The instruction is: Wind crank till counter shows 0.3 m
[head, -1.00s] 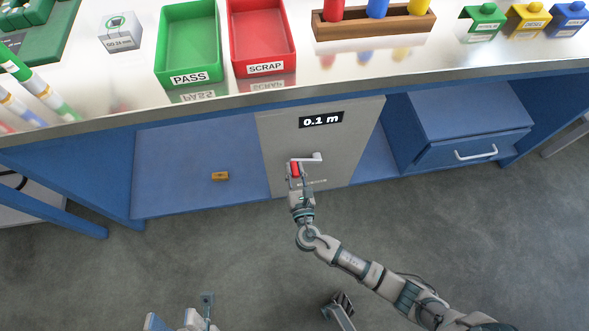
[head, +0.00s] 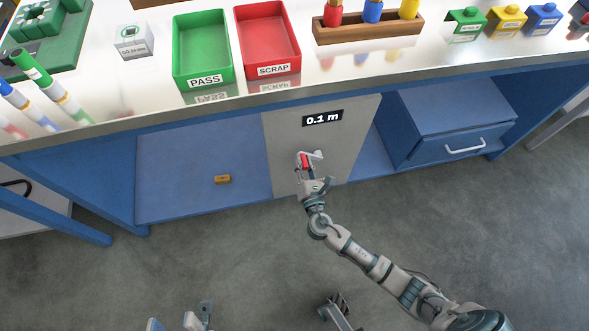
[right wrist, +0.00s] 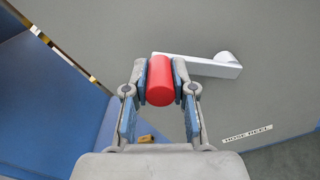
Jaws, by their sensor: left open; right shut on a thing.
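The grey panel (head: 283,138) under the bench carries a black counter (head: 322,118) reading 0.1 m. Below it is a light crank arm (head: 315,156) with a red handle (head: 305,161). My right gripper (head: 306,168) is shut on the red handle. In the right wrist view, the red handle (right wrist: 160,82) sits between both fingers of my right gripper (right wrist: 160,80), and the white crank arm (right wrist: 205,67) runs right to its rounded pivot end. My left gripper (head: 190,317) is open at the bottom edge, partly cut off and far from the crank.
A small brown block (head: 222,179) lies on the blue lower shelf (head: 200,150) left of the panel. A blue drawer unit (head: 450,140) stands right of it. The bench top above holds a green PASS tray (head: 203,82) and a red SCRAP tray (head: 272,72). The floor in front is clear.

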